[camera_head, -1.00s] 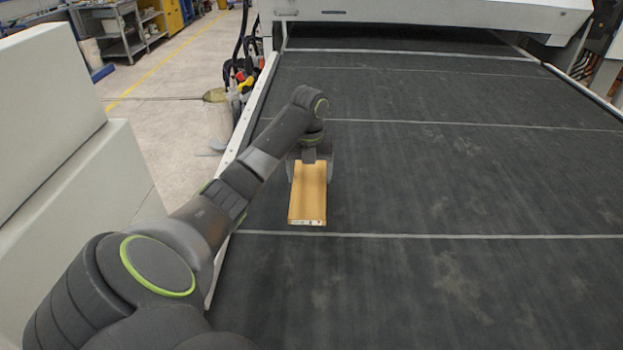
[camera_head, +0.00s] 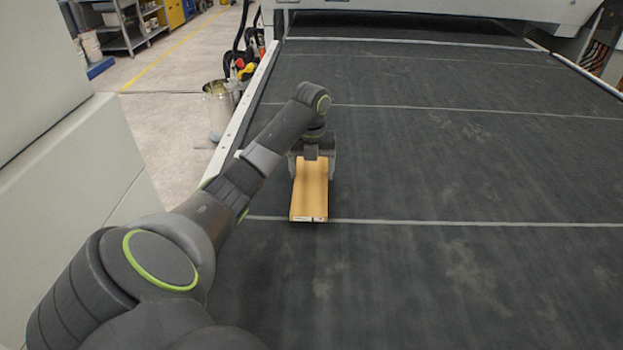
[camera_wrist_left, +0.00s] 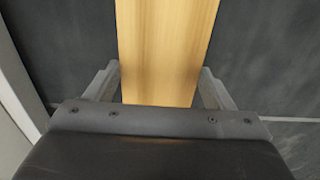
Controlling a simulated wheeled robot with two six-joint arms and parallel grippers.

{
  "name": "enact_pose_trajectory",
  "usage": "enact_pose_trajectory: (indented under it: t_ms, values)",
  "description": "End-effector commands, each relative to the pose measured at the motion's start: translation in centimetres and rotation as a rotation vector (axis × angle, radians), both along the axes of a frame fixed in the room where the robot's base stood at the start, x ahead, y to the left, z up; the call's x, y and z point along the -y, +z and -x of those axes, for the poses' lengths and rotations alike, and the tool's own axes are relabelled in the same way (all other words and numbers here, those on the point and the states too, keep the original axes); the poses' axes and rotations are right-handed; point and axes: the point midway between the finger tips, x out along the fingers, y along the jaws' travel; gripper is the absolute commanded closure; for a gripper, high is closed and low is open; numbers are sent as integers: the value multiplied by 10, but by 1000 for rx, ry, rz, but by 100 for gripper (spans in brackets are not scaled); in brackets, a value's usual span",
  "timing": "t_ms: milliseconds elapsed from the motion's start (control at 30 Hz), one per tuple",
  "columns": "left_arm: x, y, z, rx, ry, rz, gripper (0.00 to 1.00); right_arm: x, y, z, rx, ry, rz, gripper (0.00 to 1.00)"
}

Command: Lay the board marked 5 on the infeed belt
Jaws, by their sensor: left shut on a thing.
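A light wooden board (camera_head: 309,192) is held in my left gripper (camera_head: 314,160), low over the dark infeed belt (camera_head: 450,180) near its left side. I cannot tell whether the board touches the belt. Its near end has a small label, too small to read. In the left wrist view the board (camera_wrist_left: 168,50) runs away between the two fingers of the gripper (camera_wrist_left: 160,88), with the belt (camera_wrist_left: 265,50) on both sides. My right gripper is not in view.
A pale side rail (camera_head: 245,100) edges the belt on the left. A white machine housing (camera_head: 440,8) spans the far end. A pale cabinet (camera_head: 70,150) stands at the left. A metal bucket (camera_head: 218,105) is on the floor beyond the rail. The belt to the right is clear.

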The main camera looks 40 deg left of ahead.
Motion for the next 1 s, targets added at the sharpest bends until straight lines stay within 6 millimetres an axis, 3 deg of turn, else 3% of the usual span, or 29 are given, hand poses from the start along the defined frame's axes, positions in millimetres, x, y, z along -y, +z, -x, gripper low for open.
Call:
enact_pose_trajectory:
  t_ms: [67,200,567,600,767,1000]
  values:
    - [0,-12,0,-1,0,1,59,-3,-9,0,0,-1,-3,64]
    - [0,-28,0,-3,1,1,59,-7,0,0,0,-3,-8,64]
    - [0,-33,0,0,0,0,59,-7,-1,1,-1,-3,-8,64]
    - [0,-34,0,-1,0,1,21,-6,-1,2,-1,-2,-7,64]
    - [0,-34,0,-1,0,1,2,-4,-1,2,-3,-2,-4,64]
    - [0,-33,0,-1,0,1,2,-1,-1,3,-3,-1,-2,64]
